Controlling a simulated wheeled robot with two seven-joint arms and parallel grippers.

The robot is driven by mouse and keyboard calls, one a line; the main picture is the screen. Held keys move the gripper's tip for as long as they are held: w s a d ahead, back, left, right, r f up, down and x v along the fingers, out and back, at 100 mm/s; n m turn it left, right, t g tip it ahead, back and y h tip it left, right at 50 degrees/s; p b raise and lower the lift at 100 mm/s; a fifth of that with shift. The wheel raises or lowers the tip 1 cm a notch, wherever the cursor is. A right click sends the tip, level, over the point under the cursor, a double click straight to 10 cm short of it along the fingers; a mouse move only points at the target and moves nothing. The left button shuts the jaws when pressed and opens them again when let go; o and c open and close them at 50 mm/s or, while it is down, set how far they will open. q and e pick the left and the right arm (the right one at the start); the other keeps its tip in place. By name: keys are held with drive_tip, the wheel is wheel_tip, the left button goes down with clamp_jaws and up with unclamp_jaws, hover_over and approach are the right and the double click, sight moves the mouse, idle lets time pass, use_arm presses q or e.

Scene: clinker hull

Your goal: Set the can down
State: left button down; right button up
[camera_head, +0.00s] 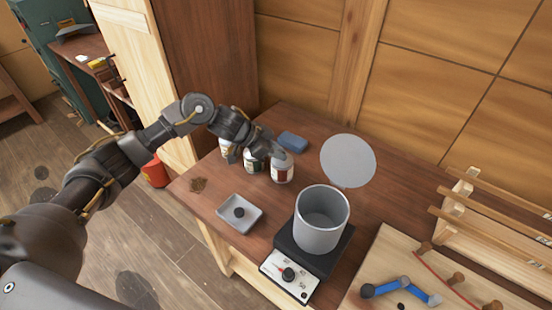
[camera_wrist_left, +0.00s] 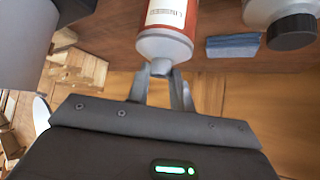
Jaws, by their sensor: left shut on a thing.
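My left gripper (camera_head: 277,153) is shut on the neck of the linseed can (camera_head: 282,172), a pale can with a reddish-brown band and white label. In the left wrist view the linseed can (camera_wrist_left: 168,28) shows its grey conical top between the fingertips (camera_wrist_left: 160,78); its far end is out of frame. In the head view it looks upright, at the right end of a row of cans on the wooden bench (camera_head: 190,184). I cannot tell whether its base touches the bench. My right gripper is not in view.
Two other cans, a middle one (camera_head: 252,162) and a left one (camera_head: 226,152), stand close by. A blue block (camera_head: 292,140) lies behind.

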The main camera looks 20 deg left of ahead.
use_arm(q)
wheel_tip(320, 180, down, 3)
drive_tip(key=shift+f+p, duration=0.1)
drive_tip(key=shift+p, duration=0.2)
drive_tip(key=shift+f, duration=0.2)
drive_tip(key=c, duration=1.2)
unclamp_jaws()
drive_tip(key=shift+c, duration=0.2)
drive_tip(key=shift+r, duration=0.2)
drive_tip(key=b+v, duration=0.2)
drive_tip(key=v, duration=1)
